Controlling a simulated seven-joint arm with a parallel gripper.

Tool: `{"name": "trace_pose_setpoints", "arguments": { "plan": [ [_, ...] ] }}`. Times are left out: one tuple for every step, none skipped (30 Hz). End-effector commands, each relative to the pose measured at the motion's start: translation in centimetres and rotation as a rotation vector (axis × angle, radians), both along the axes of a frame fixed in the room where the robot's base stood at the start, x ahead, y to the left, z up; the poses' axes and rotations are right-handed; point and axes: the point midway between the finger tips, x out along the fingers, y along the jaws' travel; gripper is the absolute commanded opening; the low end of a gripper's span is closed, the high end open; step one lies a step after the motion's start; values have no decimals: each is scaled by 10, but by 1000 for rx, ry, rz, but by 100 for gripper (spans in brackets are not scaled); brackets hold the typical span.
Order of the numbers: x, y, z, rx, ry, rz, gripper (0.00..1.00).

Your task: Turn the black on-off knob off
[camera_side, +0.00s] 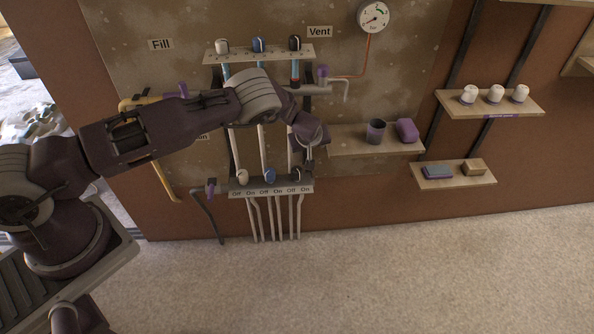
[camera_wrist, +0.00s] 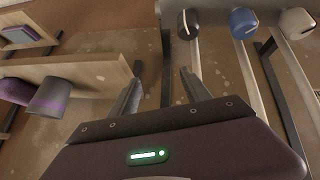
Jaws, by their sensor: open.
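The black on-off knob (camera_side: 297,174) is the rightmost of the lower row on the wall panel, above Off and On labels. In the wrist view the black knob (camera_wrist: 187,24) is at the top, with a pale line on its face. Which label it points at is too small to tell. My gripper (camera_side: 312,142) is above and slightly right of this knob in the side view, apart from it. In the wrist view my gripper (camera_wrist: 161,80) is open, with nothing between its fingers.
A blue knob (camera_side: 270,175) and a white knob (camera_side: 242,177) share the lower panel (camera_side: 272,190). Pipes run between it and the upper knob panel (camera_side: 222,55).

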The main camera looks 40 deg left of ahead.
Motion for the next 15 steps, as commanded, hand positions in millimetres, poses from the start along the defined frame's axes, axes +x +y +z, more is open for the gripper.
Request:
{"name": "trace_pose_setpoints", "arguments": {
  "plan": [
    [-13, 1, -12, 0, 84, 1, 56],
    [-22, 2, -19, -5, 138, -1, 56],
    [-33, 3, -26, -12, 199, -7, 56],
    [-38, 4, -30, -16, 233, -13, 56],
    [-43, 4, -33, -21, 259, -16, 56],
    [-47, 5, -37, -26, 282, -20, 56],
    [-49, 6, -40, -26, 292, -21, 56],
    [-49, 7, -44, -27, 297, -22, 56],
    [-47, 9, -50, -25, 299, -23, 56],
    [-46, 11, -56, -25, 298, -24, 56],
    [-46, 12, -63, -26, 300, -24, 56],
    [-42, 16, -69, -24, 297, -23, 56],
    [-41, 17, -75, -25, 298, -24, 56],
    [-40, 18, -80, -25, 297, -25, 56],
    [-38, 21, -85, -25, 295, -24, 56]
  ]
}}
